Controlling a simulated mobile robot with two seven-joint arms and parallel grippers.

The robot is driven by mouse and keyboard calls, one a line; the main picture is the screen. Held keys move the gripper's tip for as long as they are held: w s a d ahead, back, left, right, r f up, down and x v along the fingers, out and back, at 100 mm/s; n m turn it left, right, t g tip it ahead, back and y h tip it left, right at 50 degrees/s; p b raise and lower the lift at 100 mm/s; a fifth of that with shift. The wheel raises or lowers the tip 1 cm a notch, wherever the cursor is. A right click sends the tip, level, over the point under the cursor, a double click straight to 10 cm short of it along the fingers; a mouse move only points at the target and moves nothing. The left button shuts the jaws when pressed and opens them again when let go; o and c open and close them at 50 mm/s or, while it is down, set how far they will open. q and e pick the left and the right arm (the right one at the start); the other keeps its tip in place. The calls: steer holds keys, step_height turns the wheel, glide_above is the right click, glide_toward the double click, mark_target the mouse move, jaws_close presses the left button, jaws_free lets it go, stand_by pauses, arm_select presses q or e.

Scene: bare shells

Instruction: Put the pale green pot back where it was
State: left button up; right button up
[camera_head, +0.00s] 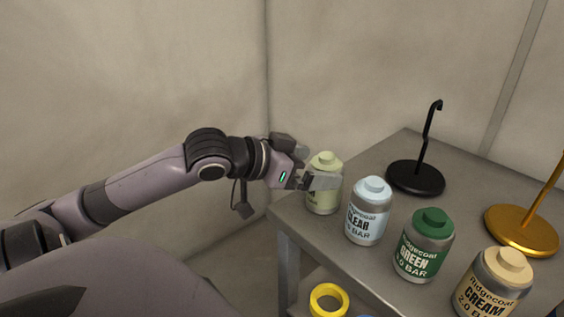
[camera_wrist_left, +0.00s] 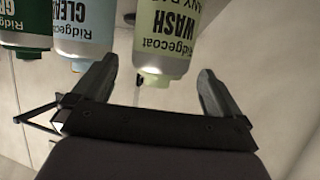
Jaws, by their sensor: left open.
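The pale green pot (camera_head: 324,196), labelled WASH in the left wrist view (camera_wrist_left: 165,35), stands upright at the left end of a row of pots on the grey table (camera_head: 445,172). My left gripper (camera_head: 318,180) is at the pot's upper left side, with part of a finger in front of it. In the left wrist view the pot appears upside down, and its cap lies between the two spread fingers. The gripper is open and holds nothing. I cannot tell whether a finger touches the pot. My right gripper is not in view.
A pale blue CLEAR pot (camera_head: 368,212) stands close to the right, then a dark green pot (camera_head: 425,246) and a cream pot (camera_head: 494,284). A black hook stand (camera_head: 415,178) and a gold stand (camera_head: 522,232) are behind.

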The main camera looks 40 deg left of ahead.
arm_select(q)
steer(key=v, duration=0.6)
steer(key=shift+s, duration=0.25)
steer(key=shift+a+r, duration=0.1)
steer(key=shift+r, duration=0.05)
stand_by(0.6)
